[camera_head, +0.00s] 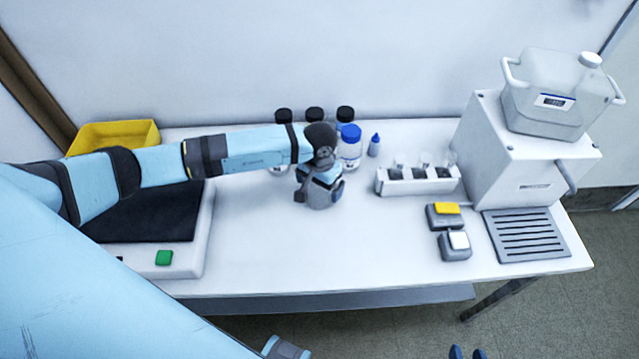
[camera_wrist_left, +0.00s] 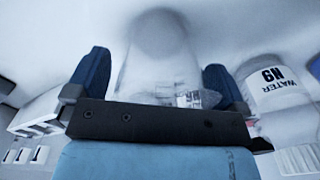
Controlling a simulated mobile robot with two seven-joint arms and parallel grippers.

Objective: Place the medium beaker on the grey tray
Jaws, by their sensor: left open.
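My left gripper (camera_head: 320,190) is low over the middle of the table, in front of the bottles. In the left wrist view its two blue fingers (camera_wrist_left: 157,80) are apart. A clear vessel with faint print, which looks like the beaker (camera_wrist_left: 160,65), stands between or just beyond them; contact cannot be told. In the head view the gripper hides this vessel. The grey slatted tray (camera_head: 527,236) lies at the table's right end, in front of the white machine, and is empty. Two dark blue tips of my right gripper (camera_head: 467,353) show at the bottom edge, mostly cut off.
A white rack (camera_head: 418,187) with small glass vessels stands right of the gripper. Behind are black-capped bottles, a blue-capped bottle (camera_head: 350,148) and a small dropper bottle (camera_head: 374,147). Two small devices (camera_head: 453,245) sit beside the tray. The table's front middle is clear.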

